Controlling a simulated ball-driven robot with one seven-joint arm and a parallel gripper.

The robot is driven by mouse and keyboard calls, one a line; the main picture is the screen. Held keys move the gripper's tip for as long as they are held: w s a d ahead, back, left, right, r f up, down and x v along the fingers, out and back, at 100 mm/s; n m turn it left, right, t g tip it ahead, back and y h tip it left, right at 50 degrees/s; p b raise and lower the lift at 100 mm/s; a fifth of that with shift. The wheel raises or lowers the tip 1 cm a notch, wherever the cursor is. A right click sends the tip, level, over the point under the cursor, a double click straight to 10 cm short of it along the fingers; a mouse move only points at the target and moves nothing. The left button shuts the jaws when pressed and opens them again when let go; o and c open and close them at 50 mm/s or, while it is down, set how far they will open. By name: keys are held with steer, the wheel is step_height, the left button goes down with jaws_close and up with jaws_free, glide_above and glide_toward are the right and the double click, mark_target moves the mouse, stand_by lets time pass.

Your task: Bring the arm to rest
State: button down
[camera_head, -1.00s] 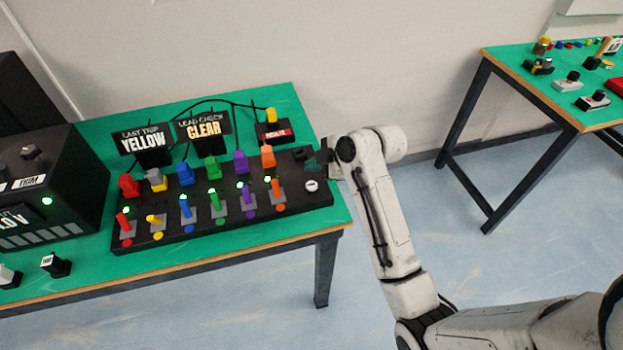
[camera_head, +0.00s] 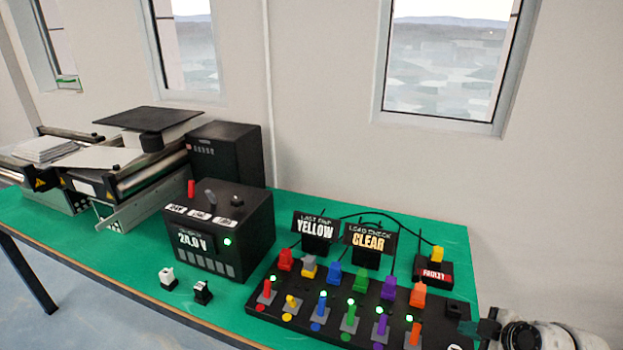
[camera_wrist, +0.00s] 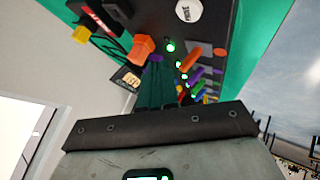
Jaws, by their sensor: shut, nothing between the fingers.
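My gripper (camera_head: 470,327) shows at the lower right edge of the head view, beside the right end of the black switch panel (camera_head: 262,309). My arm runs out of the frame to the right. In the wrist view my gripper's dark green fingers (camera_wrist: 155,82) are together with nothing between them. They point towards the panel and its coloured plugs. I cannot tell whether the fingertips touch the panel.
A sign reading YELLOW (camera_head: 315,230) and one reading CLEAR (camera_head: 368,240) stand behind the panel. A black 24.0 V box (camera_head: 255,215) and a small conveyor (camera_head: 130,200) stand left on the green table (camera_head: 110,240). Bare green surface lies along its front left.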

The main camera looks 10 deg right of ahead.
steer(key=s+a+f+m+g, duration=0.45)
steer(key=s+a+f, duration=0.35)
steer(key=s+a, duration=0.4)
steer(key=s+a+m+g, duration=0.1)
steer(key=s+m+g, duration=0.1)
steer(key=s, duration=0.4)
steer(key=s+a+f+m+g+h, duration=0.1)
steer(key=s+a+m, duration=0.1)
steer(key=s+m, duration=0.2)
steer(key=s, duration=0.3)
steer(key=shift+s+m+g, duration=0.25)
steer(key=shift+m+g, duration=0.1)
steer(key=shift+w, duration=0.1)
stand_by(1.8)
